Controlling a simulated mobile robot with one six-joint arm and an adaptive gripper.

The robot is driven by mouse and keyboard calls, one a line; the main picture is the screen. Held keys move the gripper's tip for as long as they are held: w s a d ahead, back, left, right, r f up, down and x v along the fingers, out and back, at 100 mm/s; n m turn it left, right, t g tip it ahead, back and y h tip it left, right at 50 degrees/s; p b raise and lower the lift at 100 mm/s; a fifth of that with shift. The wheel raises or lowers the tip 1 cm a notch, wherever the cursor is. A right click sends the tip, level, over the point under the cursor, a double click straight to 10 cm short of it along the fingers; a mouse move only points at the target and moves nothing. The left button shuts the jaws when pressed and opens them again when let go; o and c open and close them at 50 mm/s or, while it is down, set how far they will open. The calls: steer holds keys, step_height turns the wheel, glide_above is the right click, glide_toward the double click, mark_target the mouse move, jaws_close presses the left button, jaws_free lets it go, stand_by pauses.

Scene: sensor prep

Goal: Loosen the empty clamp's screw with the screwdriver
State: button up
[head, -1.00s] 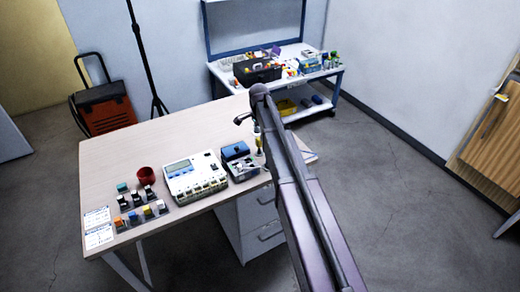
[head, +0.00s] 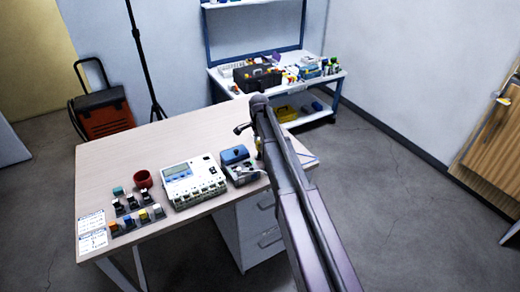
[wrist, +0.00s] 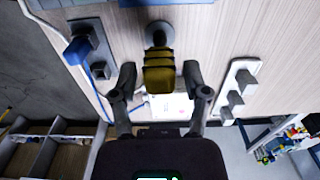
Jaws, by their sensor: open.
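In the wrist view, a yellow-and-black ribbed handle (wrist: 158,78), apparently the screwdriver's, stands with its far end at a round grey holder (wrist: 157,32). My gripper (wrist: 160,71) is open, with one finger on each side of the handle. A gap shows on both sides, so the fingers look apart from it. In the head view, my arm covers most of the gripper and the screwdriver. A small grey unit with a blue block (head: 236,156) sits just left of the arm. I cannot tell which part is the empty clamp or see its screw.
A white meter box (head: 193,182) stands on the table (head: 150,150). A loaded shelf cart (head: 335,78) is behind. The table's back left is clear.

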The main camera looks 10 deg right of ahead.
jaws_close()
steer(key=shift+r+p, duration=0.4)
steer(key=shift+r+p, duration=1.05)
stand_by(0.3)
